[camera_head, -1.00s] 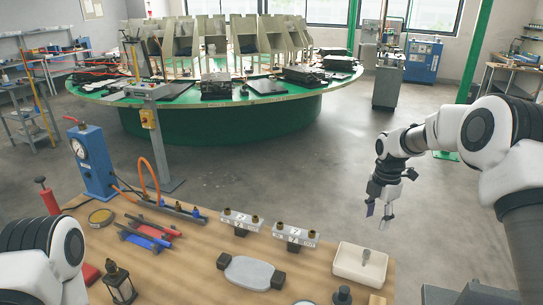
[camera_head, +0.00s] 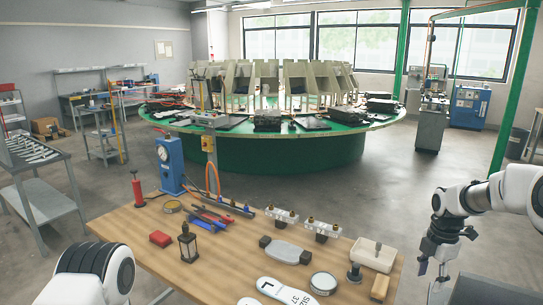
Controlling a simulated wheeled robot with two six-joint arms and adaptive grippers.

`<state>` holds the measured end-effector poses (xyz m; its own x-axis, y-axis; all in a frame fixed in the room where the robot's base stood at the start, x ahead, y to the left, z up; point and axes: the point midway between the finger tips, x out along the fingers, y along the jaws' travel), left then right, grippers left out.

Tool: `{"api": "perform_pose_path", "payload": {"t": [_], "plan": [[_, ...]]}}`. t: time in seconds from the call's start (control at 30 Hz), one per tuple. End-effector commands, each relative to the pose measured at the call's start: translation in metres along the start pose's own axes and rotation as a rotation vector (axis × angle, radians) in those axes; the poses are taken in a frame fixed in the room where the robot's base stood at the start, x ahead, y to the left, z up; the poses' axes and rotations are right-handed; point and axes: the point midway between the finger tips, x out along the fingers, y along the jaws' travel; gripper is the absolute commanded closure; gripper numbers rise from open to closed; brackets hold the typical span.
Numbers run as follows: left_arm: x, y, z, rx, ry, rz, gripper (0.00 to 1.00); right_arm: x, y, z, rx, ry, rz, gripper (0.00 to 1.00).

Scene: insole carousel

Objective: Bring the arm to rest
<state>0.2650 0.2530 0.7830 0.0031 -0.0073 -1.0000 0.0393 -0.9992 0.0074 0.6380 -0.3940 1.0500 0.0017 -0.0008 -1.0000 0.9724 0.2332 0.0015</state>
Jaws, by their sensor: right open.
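My right gripper (camera_head: 432,279) hangs pointing down at the lower right, in the air beyond the right edge of the wooden table. Its fingers are apart and I see nothing between them. My right arm (camera_head: 480,200) reaches in from the right edge, with its upper part cut off by the frame. Of my left arm only a white and black link (camera_head: 95,275) shows at the lower left. My left gripper is out of view.
The wooden table (camera_head: 130,222) carries a white tray (camera_head: 373,253), a grey oval piece (camera_head: 287,251), a lantern (camera_head: 188,243), a blue gauge stand (camera_head: 170,165) and tools. A green round carousel (camera_head: 285,152) stands behind. Open floor (camera_head: 400,185) lies between.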

Motion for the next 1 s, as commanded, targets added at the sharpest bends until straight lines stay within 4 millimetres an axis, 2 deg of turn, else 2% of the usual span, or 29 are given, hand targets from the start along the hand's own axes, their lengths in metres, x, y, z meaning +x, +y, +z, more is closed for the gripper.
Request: {"api": "perform_pose_path", "payload": {"t": [0.03, 0.17, 0.27, 0.47, 0.57, 0.67, 0.77, 0.8, 0.87, 0.9, 1.0], "plan": [[0.001, 0.0, 0.0, 0.0, 0.0, 0.0, 0.6, 0.017, -0.004, -0.003, -0.004, 0.004, -0.028, 0.49], [0.002, 0.0, -0.001, 0.0, 0.002, 0.0, 0.6, 0.045, -0.012, -0.013, -0.021, 0.009, -0.086, 0.49], [0.003, 0.0, -0.001, 0.0, 0.002, 0.0, 0.6, 0.069, -0.025, -0.025, -0.036, 0.021, -0.143, 0.49], [0.004, 0.0, -0.001, 0.0, 0.002, 0.0, 0.6, 0.124, -0.067, -0.058, -0.07, 0.064, -0.277, 0.49], [0.005, 0.0, 0.0, 0.0, 0.001, 0.0, 0.6, 0.159, -0.096, -0.081, -0.069, 0.085, -0.338, 0.49], [0.006, 0.0, 0.0, 0.0, 0.001, 0.0, 0.6, 0.201, -0.137, -0.111, -0.018, 0.098, -0.399, 0.49], [0.008, 0.0, 0.0, 0.0, 0.001, 0.0, 0.6, 0.248, -0.199, -0.151, 0.126, 0.09, -0.457, 0.49], [0.008, 0.0, -0.001, 0.0, 0.001, 0.0, 0.6, 0.264, -0.228, -0.169, 0.218, 0.077, -0.471, 0.49], [0.009, 0.0, -0.001, 0.0, 0.001, 0.0, 0.6, 0.282, -0.274, -0.194, 0.389, 0.045, -0.481, 0.49], [0.009, 0.0, -0.001, 0.0, 0.001, 0.0, 0.6, 0.289, -0.306, -0.21, 0.541, 0.013, -0.476, 0.49], [0.01, 0.0, -0.001, 0.0, 0.001, 0.0, 0.6, 0.288, -0.36, -0.235, 0.972, -0.066, -0.386, 0.49]]}}
